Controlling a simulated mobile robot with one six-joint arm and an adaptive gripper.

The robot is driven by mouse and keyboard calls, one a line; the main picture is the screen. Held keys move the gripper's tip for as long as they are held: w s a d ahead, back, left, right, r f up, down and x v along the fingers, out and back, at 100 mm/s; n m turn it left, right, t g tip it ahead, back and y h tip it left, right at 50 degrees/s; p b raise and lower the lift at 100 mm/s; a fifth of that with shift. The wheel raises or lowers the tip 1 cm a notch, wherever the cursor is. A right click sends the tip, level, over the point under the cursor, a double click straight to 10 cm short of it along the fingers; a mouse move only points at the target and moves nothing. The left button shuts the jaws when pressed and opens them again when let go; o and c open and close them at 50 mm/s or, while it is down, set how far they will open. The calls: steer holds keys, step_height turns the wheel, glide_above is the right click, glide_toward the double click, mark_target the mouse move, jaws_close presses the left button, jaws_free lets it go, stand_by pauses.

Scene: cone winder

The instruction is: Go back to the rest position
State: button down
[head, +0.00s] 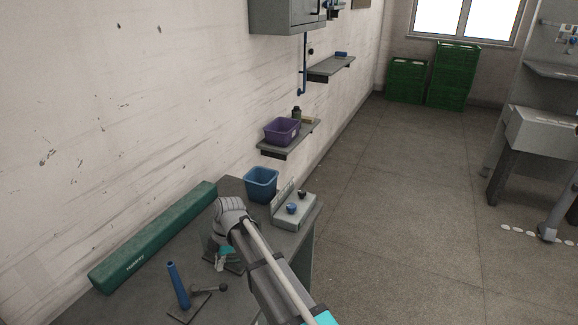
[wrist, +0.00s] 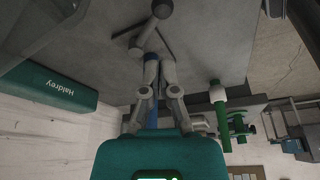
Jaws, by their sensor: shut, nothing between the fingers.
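My gripper (wrist: 161,62) shows in the wrist view with its two grey fingers brought together and nothing held between them. In the head view its teal body (head: 226,251) is partly hidden under my arm, over the grey table. A tall blue cone (head: 178,285) stands on a dark square plate (head: 190,308) to the left of my gripper. In the wrist view the blue cone (wrist: 152,70) shows behind the fingers; I cannot tell how far apart they are. A grey bar with a thick end (head: 208,288) lies beside the cone.
A long green box (head: 150,240) lies along the wall edge of the table. A blue bin (head: 261,184) and a grey block with small knobs (head: 294,209) stand beyond my arm. A shelf with a purple bin (head: 281,130) is further back. The floor (head: 400,200) at right is open.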

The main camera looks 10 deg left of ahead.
steer(key=w+d+m+t, duration=0.1)
steer(key=w+d+m, duration=0.2)
steer(key=d+m, duration=0.7)
steer(key=w+d+m+t, duration=0.1)
steer(key=w+d+m, duration=0.2)
steer(key=d, duration=1.2)
steer(key=s+d+m+h, duration=0.1)
steer(key=s+d+m, duration=0.2)
steer(key=d+m, duration=0.5)
steer(key=s+d+m+t+h, duration=0.1)
steer(key=d+m, duration=0.6)
steer(key=d, duration=1)
steer(key=shift+s+d+f+m, duration=0.25)
steer(key=shift+s+f+m, duration=0.2)
steer(key=shift+s, duration=0.45)
